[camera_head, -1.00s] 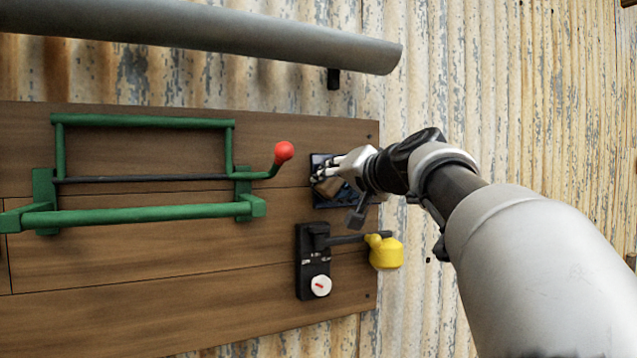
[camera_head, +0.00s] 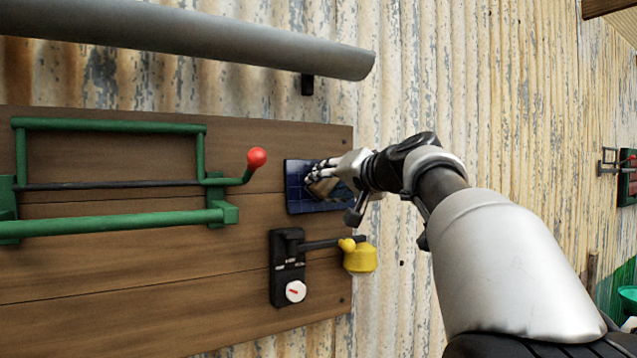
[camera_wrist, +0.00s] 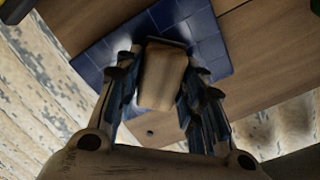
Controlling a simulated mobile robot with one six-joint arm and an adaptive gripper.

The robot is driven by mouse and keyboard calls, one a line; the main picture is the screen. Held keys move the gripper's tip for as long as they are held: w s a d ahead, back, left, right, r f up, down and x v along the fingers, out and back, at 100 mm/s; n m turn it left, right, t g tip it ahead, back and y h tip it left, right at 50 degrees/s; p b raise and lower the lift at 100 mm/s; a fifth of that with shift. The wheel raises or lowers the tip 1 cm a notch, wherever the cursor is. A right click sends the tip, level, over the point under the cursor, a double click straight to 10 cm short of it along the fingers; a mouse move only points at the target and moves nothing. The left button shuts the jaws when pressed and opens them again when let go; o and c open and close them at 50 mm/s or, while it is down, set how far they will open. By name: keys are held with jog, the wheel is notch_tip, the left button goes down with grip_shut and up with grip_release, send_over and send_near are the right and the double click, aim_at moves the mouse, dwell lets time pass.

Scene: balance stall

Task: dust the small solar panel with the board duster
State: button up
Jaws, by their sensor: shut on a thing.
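The small solar panel (camera_head: 295,190) is a dark blue gridded square on the right end of a wooden board. It also shows in the wrist view (camera_wrist: 206,50), with pale smudges on parts of it. My gripper (camera_head: 318,183) is at the panel's right half. It is shut on the board duster (camera_wrist: 163,75), a wooden block with a dark edge at its far end. That dark edge lies at or against the panel face; I cannot tell whether it touches. My fingers hide part of the duster in the head view.
Left of the panel is a green frame (camera_head: 120,217) with a red knob (camera_head: 257,157). A grey pipe (camera_head: 200,40) runs above.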

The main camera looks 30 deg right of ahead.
aim_at(300, 184)
jog(key=shift+d+p, duration=0.5)
jog(key=shift+d, duration=2.7)
jog(key=shift+a+b, duration=1.5)
jog(key=shift+a, duration=4.15)
jog(key=shift+s, duration=0.1)
jog(key=shift+s+d+b, duration=0.15)
jog(key=shift+s+b, duration=0.15)
jog(key=shift+s, duration=0.1)
jog(key=shift+s+r+b, duration=0.2)
jog(key=shift+s+b, duration=0.2)
jog(key=shift+s, duration=0.85)
jog(key=shift+s+r+b, duration=0.15)
jog(key=shift+s+b, duration=0.25)
jog(key=shift+s, duration=0.85)
jog(key=s, duration=0.1)
jog(key=s+b, duration=0.1)
jog(key=s, duration=0.1)
jog(key=shift+d+r, duration=0.1)
jog(key=shift+r, duration=0.1)
